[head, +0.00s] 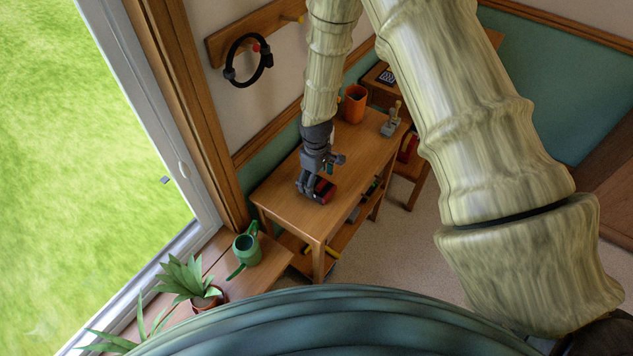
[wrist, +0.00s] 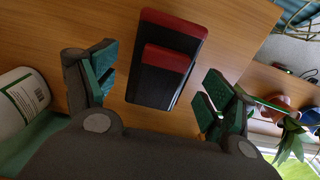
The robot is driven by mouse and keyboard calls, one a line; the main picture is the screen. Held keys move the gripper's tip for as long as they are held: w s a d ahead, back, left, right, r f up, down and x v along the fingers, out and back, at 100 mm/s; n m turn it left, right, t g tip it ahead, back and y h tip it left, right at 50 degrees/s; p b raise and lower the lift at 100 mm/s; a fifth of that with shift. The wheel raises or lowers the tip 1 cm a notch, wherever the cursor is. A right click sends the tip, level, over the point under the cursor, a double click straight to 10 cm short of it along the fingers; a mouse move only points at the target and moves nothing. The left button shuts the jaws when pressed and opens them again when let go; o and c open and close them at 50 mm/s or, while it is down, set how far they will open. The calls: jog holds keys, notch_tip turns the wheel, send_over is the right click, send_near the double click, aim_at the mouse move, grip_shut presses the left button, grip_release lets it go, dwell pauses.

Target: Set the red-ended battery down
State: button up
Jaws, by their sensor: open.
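The red-ended battery (wrist: 146,86) is a black block with a red end and a raised, red-topped step. It lies on the wooden table (wrist: 235,35) in the wrist view. In the head view the battery (head: 322,191) shows on the tabletop close to my gripper. My gripper (wrist: 158,84) is open, with one finger on each side of the battery and visible gaps between the fingers and it. In the head view my gripper (head: 318,176) partly hides the battery.
An orange cup (head: 354,104) and a small grey object (head: 391,123) stand toward the table's far end. A white labelled container (wrist: 20,103) is at the wrist view's left. A green watering can (head: 247,248) and potted plant (head: 188,281) stand by the window.

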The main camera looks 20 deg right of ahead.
notch_tip(320, 180, up, 11)
jog(key=b, duration=0.3)
jog(key=shift+f, duration=0.15)
dwell(0.3)
